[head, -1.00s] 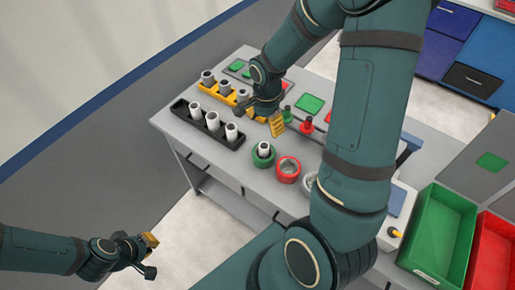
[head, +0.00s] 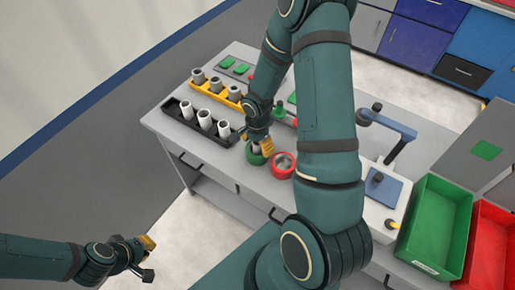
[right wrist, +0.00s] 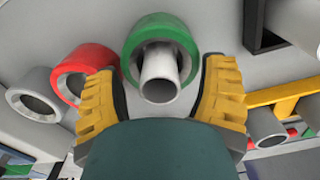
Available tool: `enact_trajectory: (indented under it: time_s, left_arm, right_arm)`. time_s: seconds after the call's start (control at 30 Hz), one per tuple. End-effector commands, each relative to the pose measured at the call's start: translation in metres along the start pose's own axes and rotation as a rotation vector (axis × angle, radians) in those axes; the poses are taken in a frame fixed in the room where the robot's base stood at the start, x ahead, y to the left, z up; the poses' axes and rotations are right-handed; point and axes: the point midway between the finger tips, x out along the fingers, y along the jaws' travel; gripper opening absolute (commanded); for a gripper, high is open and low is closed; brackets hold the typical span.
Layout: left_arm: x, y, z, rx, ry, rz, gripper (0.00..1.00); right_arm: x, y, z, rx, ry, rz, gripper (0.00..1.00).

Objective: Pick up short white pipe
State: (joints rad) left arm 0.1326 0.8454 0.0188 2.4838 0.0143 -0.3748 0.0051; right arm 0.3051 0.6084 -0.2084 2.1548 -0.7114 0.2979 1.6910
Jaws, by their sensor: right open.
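A short white pipe (right wrist: 159,76) stands in a green ring (right wrist: 165,30) in the right wrist view. The green ring (head: 256,157) also shows in the head view, with the pipe partly hidden behind my right gripper (head: 254,143). My right gripper (right wrist: 162,85) is open, with one yellow finger on each side of the pipe and a visible gap to it on both sides. My left gripper (head: 149,258) hangs open and empty off the table at the lower left.
A black tray (head: 172,106) holds three white pipes and a yellow tray (head: 213,91) holds three grey pipes. A red ring (head: 282,165) stands beside the green one. Green (head: 437,222) and red (head: 491,240) bins are at the right.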

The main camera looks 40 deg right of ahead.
Motion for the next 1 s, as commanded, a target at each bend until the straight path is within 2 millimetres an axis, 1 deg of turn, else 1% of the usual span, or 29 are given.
enact_trajectory:
  time_s: [0.1,0.27,0.3,0.37,0.4,0.5,0.63,0.67,0.83,0.93,1.0]
  left_arm:
    - [0.001,0.000,0.000,0.000,0.000,0.000,0.00]
    - [0.000,0.000,0.000,0.000,0.000,0.000,0.00]
    - [0.000,0.000,0.000,0.000,0.000,0.000,0.00]
    - [0.000,0.000,0.000,0.000,0.000,0.000,0.00]
    - [0.000,0.000,0.000,0.000,0.000,0.000,0.00]
    - [0.000,0.000,0.000,0.000,0.000,0.000,0.00]
    - [0.000,0.000,0.000,0.000,0.000,0.000,0.00]
    - [0.000,0.000,0.000,0.000,0.000,0.000,0.00]
    - [0.000,0.000,0.000,0.000,0.000,0.000,0.00]
    - [-0.001,0.000,0.000,0.000,0.000,0.000,0.00]
    - [-0.002,0.001,0.000,0.000,0.000,0.000,0.00]
  right_arm:
    - [0.005,0.000,0.000,0.001,0.000,0.000,0.72]
    - [0.005,0.000,0.000,0.001,0.001,-0.001,0.72]
    - [0.005,0.000,0.000,0.001,0.001,-0.001,0.73]
    - [0.005,0.000,0.000,0.001,0.000,-0.001,0.52]
    - [0.005,0.000,0.000,0.001,0.000,-0.001,0.38]
    - [0.005,0.000,0.000,0.000,0.000,-0.001,0.07]
    - [0.005,0.000,0.000,0.000,0.000,-0.001,0.06]
    - [0.005,0.000,0.000,0.000,0.000,-0.001,0.01]
    - [0.004,0.000,0.000,0.000,0.000,-0.001,0.01]
    - [-0.002,-0.001,0.000,0.001,0.001,-0.003,0.00]
    - [-0.011,-0.001,0.000,0.001,0.001,-0.005,0.00]
